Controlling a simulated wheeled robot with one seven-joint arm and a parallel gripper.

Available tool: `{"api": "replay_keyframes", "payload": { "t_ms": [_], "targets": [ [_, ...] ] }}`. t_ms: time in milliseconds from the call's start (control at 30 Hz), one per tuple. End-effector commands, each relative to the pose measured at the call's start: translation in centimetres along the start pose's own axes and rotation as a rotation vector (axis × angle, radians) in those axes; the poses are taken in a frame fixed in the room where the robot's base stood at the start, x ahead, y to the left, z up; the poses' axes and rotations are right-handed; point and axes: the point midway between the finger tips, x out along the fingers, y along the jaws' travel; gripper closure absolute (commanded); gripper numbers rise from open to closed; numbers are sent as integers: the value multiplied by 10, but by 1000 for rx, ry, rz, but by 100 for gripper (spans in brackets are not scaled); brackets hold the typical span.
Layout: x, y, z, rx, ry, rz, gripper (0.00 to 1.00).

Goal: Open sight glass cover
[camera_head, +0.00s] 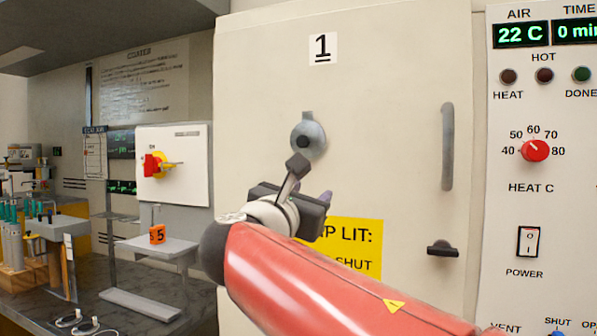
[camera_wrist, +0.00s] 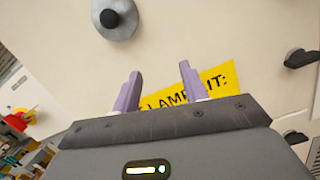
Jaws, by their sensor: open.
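The sight glass cover (camera_head: 309,137) is a grey, rounded metal plate with a small tab at its top and a dark knob at its centre. It lies flat on the cream door (camera_head: 390,100), below the label 1. In the wrist view the cover (camera_wrist: 124,28) and its black knob are at the upper left. My gripper (camera_head: 312,190) is in front of the door, a little below the cover. Its two purple fingers (camera_wrist: 158,85) are apart with nothing between them. No contact with the cover shows. The glass behind the cover is hidden.
A vertical grey handle (camera_head: 447,146) and a dark latch (camera_head: 442,249) are on the door's right side. A yellow sign (camera_head: 352,240) is partly behind my arm. A control panel (camera_head: 545,190) stands at right. A red-yellow switch (camera_head: 157,165) and a cluttered bench (camera_head: 150,310) are at left.

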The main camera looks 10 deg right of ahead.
Motion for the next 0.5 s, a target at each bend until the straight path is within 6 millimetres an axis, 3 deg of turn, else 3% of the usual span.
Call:
{"api": "replay_keyframes", "payload": {
  "t_ms": [33,100,200,367,500],
  "targets": [
    [-2,18,13,-71,-64,27,56],
    [-5,34,29,-157,-141,47,56],
    [-7,48,43,-226,-206,57,56],
    [6,53,52,-252,-230,57,56],
    [29,55,58,-251,-229,57,56]
  ]
}}
